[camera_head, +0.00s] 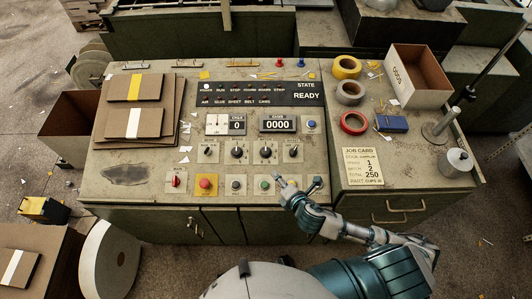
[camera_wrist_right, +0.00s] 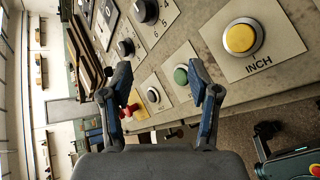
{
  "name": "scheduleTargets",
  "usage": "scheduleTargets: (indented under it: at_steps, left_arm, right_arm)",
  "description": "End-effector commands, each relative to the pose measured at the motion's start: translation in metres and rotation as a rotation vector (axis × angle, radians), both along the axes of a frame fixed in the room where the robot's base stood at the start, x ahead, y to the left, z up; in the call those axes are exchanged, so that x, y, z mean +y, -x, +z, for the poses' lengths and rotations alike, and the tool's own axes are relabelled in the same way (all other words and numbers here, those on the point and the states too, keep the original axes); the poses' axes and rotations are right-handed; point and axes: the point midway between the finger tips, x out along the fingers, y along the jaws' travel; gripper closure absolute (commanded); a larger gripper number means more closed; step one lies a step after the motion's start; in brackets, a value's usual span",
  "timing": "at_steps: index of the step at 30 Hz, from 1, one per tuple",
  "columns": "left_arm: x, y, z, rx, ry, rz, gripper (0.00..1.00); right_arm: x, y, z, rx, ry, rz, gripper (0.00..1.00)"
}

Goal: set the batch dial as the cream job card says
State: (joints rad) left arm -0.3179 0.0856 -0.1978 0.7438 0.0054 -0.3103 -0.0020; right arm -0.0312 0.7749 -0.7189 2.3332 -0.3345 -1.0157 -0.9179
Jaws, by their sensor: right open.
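The cream job card (camera_head: 361,167) lies on the right part of the console top; it appears to read 1, batch 2, total 250. A row of black dials (camera_head: 236,152) sits mid-panel; their small labels are too small to read, so I cannot tell which is the batch dial. Two dials show in the wrist view, a near one (camera_wrist_right: 146,11) with numbers around it and a farther one (camera_wrist_right: 125,47). My right gripper (camera_head: 298,183) is open and empty above the panel's front right, apart from the dials; its spread fingers show in the wrist view (camera_wrist_right: 160,97). My left gripper is out of view.
Below the dials are a red stop button (camera_head: 205,184), a green button (camera_head: 264,185) and a yellow INCH button (camera_wrist_right: 240,39). Counters (camera_head: 278,124) read 0 and 0000; the state display reads READY. Tape rolls (camera_head: 353,123) and an open carton (camera_head: 420,75) occupy the right side.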

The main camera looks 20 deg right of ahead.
Motion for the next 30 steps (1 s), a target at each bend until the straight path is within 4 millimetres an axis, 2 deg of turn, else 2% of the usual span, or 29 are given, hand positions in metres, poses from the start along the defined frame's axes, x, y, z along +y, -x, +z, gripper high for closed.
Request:
scheduleTargets:
  at_steps: [1,3,6,10,14,17,23,30]
  left_arm:
    - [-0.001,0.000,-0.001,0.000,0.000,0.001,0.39]
    - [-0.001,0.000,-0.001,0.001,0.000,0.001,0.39]
    - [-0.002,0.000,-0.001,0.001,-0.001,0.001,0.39]
    - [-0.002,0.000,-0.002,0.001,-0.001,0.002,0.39]
    - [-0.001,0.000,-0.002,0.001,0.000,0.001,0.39]
    - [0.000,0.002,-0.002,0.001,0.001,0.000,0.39]
    - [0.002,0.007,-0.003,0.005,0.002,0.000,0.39]
    - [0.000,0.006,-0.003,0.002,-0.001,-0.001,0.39]
  right_arm:
    - [-0.006,-0.008,0.012,-0.096,0.196,0.151,0.39]
    - [-0.012,-0.011,0.022,-0.217,0.475,0.355,0.39]
    - [-0.029,-0.008,0.029,-0.343,0.808,0.579,0.39]
    - [-0.049,-0.002,0.031,-0.426,1.084,0.753,0.39]
    - [-0.057,0.000,0.031,-0.455,1.190,0.819,0.39]
    - [-0.053,-0.007,0.028,-0.459,1.199,0.826,0.39]
    - [-0.035,-0.040,0.014,-0.458,1.198,0.824,0.39]
    - [-0.017,-0.089,-0.010,-0.457,1.194,0.822,0.39]
